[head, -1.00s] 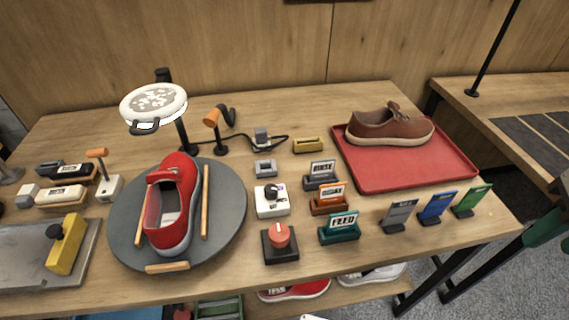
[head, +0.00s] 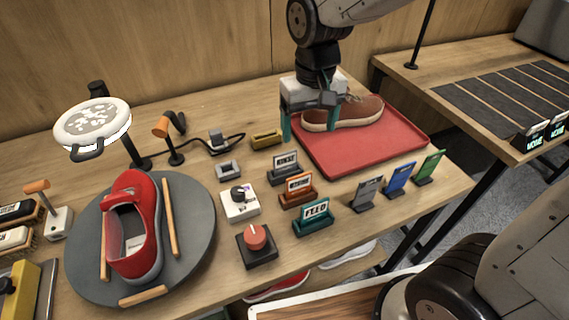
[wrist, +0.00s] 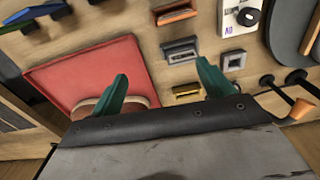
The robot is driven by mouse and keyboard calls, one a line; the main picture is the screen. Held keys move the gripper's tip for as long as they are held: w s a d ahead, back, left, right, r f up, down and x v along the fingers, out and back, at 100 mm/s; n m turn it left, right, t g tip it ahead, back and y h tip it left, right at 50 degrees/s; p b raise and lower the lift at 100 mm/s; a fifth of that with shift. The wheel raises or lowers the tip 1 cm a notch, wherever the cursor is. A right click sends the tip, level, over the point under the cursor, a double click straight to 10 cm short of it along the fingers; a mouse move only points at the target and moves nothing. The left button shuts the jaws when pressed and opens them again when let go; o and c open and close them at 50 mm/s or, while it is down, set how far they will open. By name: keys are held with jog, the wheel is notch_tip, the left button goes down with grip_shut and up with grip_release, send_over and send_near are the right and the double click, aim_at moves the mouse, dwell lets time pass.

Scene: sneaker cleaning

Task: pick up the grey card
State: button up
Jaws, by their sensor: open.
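The grey card (head: 369,193) stands upright in a small dark holder near the front right edge of the table, left of the blue card (head: 401,178) and the green card (head: 430,165). My gripper (head: 308,132) is open and empty above the back of the table, by the left rear corner of the red tray, behind and left of the grey card. In the wrist view its two teal fingers (wrist: 164,85) are spread apart with nothing between them. I cannot make out the grey card for certain in the wrist view.
The red tray (head: 398,150) with a brown shoe (head: 360,111) lies behind the cards. Label stands, including a teal FEED stand (head: 313,219), are to the left. A red shoe (head: 136,230) sits on a round grey turntable (head: 195,234). A second table (head: 480,65) is at right.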

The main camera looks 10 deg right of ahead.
aim_at(285, 159)
jog(key=w+a+f, duration=0.1)
jog(key=a+f, duration=0.1)
jog(key=w+a+f, duration=0.1)
jog(key=f, duration=0.1)
jog(key=shift+w+a, duration=0.35)
jog(key=shift+a, duration=0.05)
jog(key=shift+a+f, duration=0.15)
jog(key=shift+f, duration=0.2)
notch_tip(285, 159, down, 7)
jog(key=shift+a+f, duration=0.1)
jog(key=shift+a, duration=0.05)
jog(key=c, duration=1)
